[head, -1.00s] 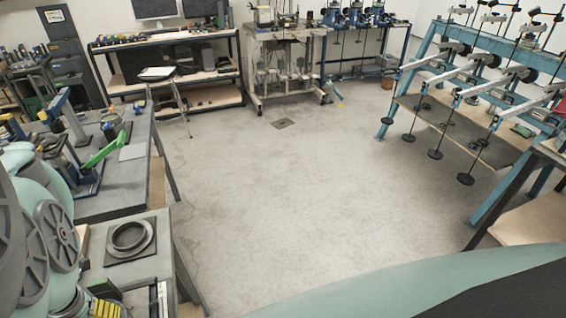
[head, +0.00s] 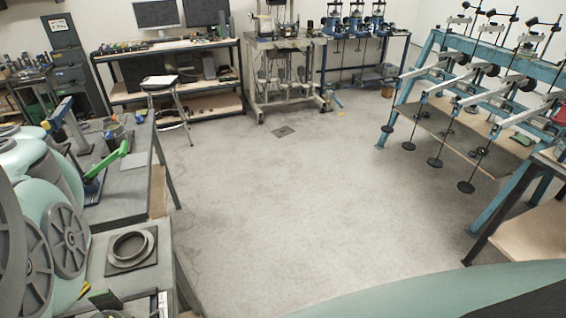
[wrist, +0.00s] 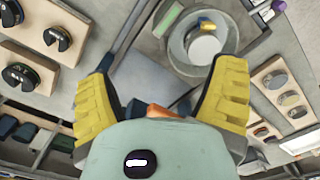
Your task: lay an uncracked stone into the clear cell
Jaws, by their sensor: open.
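My gripper (wrist: 163,78) shows in the wrist view with its two yellow-padded fingers spread wide and nothing clasped between their tips. Ahead of it is a round grey dish (wrist: 178,62) holding a pale disc and a small yellow-and-blue piece. Wooden boards with round, stone-like pieces stand at the right (wrist: 292,98) and, with darker pieces, at the left (wrist: 22,76). I cannot tell which pieces are cracked. I cannot make out a clear cell for certain. A small orange shape (wrist: 165,112) shows near the palm; what it is I cannot tell.
In the head view a grey ring on a square plate (head: 110,268) lies on the near-left bench. A green-handled press (head: 108,160) stands behind it. Lever frames (head: 425,62) with hanging weights stand at the right. The middle floor (head: 290,210) is clear.

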